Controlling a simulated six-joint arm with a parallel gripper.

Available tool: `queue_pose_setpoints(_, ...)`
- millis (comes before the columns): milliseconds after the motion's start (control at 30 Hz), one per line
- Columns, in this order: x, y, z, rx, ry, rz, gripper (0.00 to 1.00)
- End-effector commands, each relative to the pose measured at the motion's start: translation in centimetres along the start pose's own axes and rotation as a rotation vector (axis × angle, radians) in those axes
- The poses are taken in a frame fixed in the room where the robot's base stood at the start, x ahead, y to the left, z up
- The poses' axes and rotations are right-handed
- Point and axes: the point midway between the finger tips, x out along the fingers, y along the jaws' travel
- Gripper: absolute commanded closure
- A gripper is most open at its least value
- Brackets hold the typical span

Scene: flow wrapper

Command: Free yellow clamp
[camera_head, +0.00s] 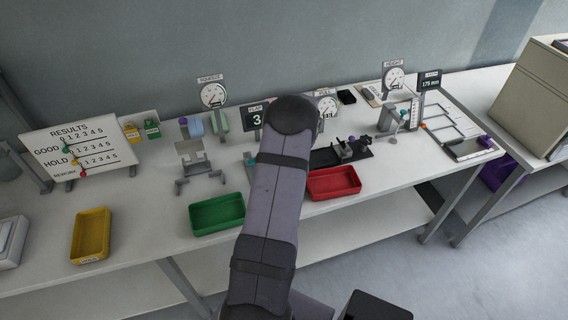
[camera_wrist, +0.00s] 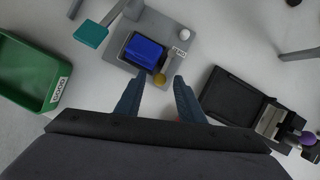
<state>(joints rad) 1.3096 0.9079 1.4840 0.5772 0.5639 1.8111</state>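I cannot tell the height gap, and no contact shows. In the head view my arm hides the gripper and most of this fixture.
A teal pad (camera_wrist: 90,34) on an arm and a white knob (camera_wrist: 184,34) flank the blue block. A green tray (camera_head: 217,214) lies left, a red tray (camera_head: 333,196) right, and a yellow tray (camera_head: 91,235) further left. A black fixture (camera_wrist: 233,98) stands right of my gripper.

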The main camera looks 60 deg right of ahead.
Motion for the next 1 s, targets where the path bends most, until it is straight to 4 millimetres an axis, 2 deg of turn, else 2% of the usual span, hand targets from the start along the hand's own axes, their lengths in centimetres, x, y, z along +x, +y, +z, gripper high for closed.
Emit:
queue_pose_setpoints(133,0.0,0.0,0.0,0.000,0.000,0.000,0.67)
queue_pose_setpoints(267,0.0,0.0,0.0,0.000,0.000,0.000,0.98)
queue_pose_setpoints(300,0.0,0.0,0.0,0.000,0.000,0.000,1.00)
queue_pose_setpoints(667,0.0,-0.3,-0.1,-0.031,0.001,0.013,1.00)
queue_pose_setpoints(1000,0.1,-1.6,-0.3,-0.215,0.000,0.087,1.00)
